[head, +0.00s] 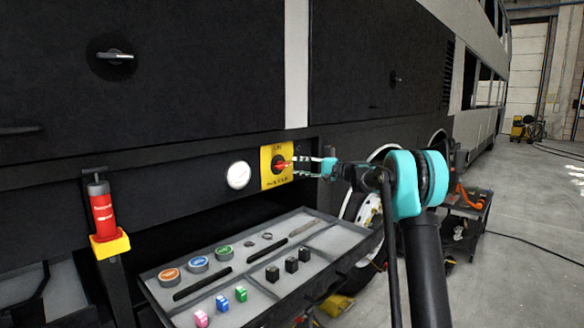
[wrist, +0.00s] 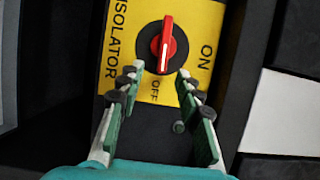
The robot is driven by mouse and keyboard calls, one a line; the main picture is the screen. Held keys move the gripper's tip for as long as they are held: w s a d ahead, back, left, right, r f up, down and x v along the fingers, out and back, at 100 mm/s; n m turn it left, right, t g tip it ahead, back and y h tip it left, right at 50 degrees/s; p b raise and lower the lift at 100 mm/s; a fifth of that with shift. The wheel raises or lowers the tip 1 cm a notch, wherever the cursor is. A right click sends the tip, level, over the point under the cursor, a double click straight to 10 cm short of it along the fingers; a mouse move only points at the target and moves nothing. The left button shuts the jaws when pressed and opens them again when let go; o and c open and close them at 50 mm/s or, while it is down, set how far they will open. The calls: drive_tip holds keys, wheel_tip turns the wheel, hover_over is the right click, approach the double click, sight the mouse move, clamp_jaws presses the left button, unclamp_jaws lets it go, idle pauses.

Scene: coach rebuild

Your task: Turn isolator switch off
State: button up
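The isolator switch is a red rotary handle (wrist: 166,42) on a black round base, on a yellow plate (wrist: 200,20) marked ISOLATOR, ON and OFF. In the wrist view the handle stands lengthwise, in line with the OFF label below it; ON is to the right. In the head view the red handle (head: 281,164) lies about level, on the yellow plate (head: 266,153) in the coach's side. My gripper (wrist: 160,70) is open, one fingertip on each side of the handle's lower end, with gaps showing. It also reaches the plate from the right in the head view (head: 294,168).
A round white gauge (head: 238,175) is left of the plate. A grey tray (head: 345,240) with discs, coloured clips and black blocks juts out below. A red bottle (head: 102,212) in a yellow holder stands at left. The floor at right is mostly open.

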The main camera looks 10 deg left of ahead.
drive_tip(key=v, duration=0.8)
drive_tip(key=shift+o, duration=0.3)
drive_tip(key=shift+s, duration=0.15)
